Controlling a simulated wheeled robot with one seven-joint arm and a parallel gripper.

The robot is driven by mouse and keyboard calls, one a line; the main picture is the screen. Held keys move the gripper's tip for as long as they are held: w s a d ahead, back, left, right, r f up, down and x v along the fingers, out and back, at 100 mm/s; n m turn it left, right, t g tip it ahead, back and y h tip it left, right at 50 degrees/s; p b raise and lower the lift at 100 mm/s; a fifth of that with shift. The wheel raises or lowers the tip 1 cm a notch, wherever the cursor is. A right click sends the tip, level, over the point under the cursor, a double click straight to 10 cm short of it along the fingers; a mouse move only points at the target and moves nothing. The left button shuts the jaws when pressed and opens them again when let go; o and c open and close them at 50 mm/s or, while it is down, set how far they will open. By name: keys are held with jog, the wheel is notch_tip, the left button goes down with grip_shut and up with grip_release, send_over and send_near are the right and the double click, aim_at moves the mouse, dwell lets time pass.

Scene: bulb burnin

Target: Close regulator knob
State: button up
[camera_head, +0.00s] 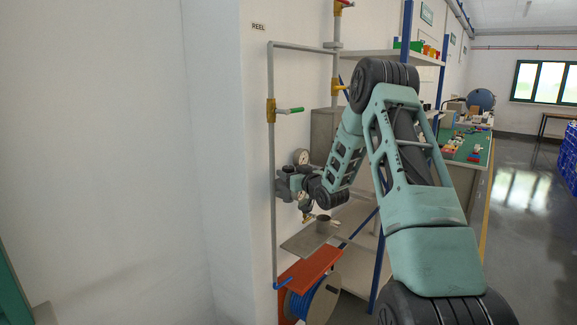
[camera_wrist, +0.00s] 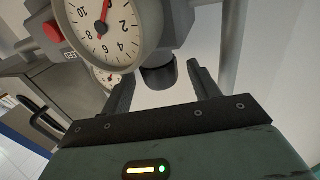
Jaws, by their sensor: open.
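The regulator knob (camera_wrist: 157,77), a short dark cylinder, hangs below the grey regulator body (camera_wrist: 172,22) in the wrist view. My gripper (camera_wrist: 160,70) is open, with one finger on each side of the knob and a visible gap to both. I cannot tell how far the fingertips reach along it. A round white gauge (camera_wrist: 118,22) with a red needle is just left of the knob. In the head view the gauge (camera_head: 301,157) shows on the wall piping, but my wrist covers much of the regulator and the knob cannot be made out.
A second gauge (camera_wrist: 107,76) and a red button (camera_wrist: 53,32) are close on the left in the wrist view.

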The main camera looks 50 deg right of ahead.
jog(key=shift+x, duration=1.1)
jog(key=c, duration=1)
jog(key=shift+f+n+y, duration=0.1)
jog(key=shift+n+y, duration=0.2)
jog(key=shift+y, duration=0.1)
